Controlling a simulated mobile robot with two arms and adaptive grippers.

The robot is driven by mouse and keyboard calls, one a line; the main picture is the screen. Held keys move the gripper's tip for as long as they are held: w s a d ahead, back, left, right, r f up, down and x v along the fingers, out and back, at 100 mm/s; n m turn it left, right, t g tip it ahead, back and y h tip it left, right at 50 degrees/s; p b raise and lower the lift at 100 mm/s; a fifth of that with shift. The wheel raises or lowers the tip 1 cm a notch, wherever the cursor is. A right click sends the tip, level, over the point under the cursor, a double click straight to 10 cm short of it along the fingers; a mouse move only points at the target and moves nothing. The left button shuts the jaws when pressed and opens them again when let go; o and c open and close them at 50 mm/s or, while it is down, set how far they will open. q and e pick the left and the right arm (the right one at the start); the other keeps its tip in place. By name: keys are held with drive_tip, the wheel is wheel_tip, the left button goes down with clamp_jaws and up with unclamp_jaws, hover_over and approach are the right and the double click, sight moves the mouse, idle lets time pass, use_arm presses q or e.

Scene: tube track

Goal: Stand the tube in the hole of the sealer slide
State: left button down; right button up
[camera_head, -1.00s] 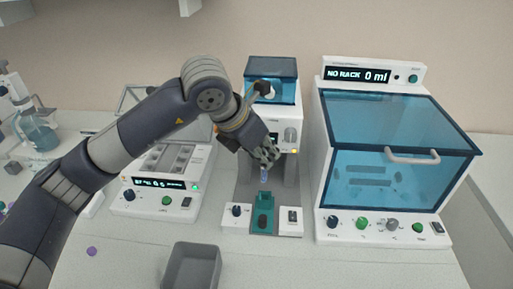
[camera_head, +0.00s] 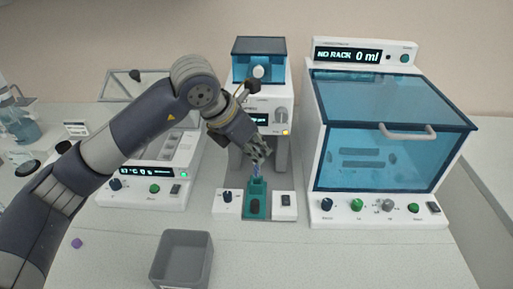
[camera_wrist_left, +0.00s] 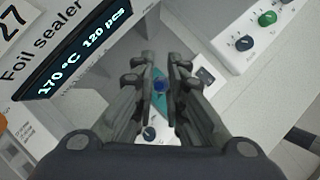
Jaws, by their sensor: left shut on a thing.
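My left gripper (camera_head: 258,156) is shut on a small tube (camera_head: 256,171) with a bluish body, just above the green sealer slide (camera_head: 257,205). In the left wrist view the tube's blue top (camera_wrist_left: 159,86) shows between the two fingers, with the green slide (camera_wrist_left: 158,103) behind it. The tube looks about upright over the back part of the slide; its lower end is close to the slide, and I cannot tell whether it is in the hole. The foil sealer (camera_head: 262,105) stands behind the slide. My right gripper is not in view.
A machine with a blue lid (camera_head: 385,135) and a "NO RACK" display stands on the right. Another device (camera_head: 150,185) stands on the left, partly behind my arm. A grey bin (camera_head: 182,258) is in front. A purple cap (camera_head: 77,243) lies at front left.

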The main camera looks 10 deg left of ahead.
use_arm(q)
drive_tip(key=shift+f, duration=0.2)
idle(0.3)
drive_tip(key=shift+b, duration=0.35)
drive_tip(key=shift+f, duration=0.15)
drive_tip(key=shift+b, duration=0.4)
drive_tip(key=shift+f, duration=0.1)
drive_tip(key=shift+f+b, duration=0.1)
drive_tip(key=shift+b, duration=0.3)
drive_tip(key=shift+f, duration=0.1)
idle(0.4)
drive_tip(key=shift+f+b, duration=0.5)
drive_tip(key=shift+b, duration=0.2)
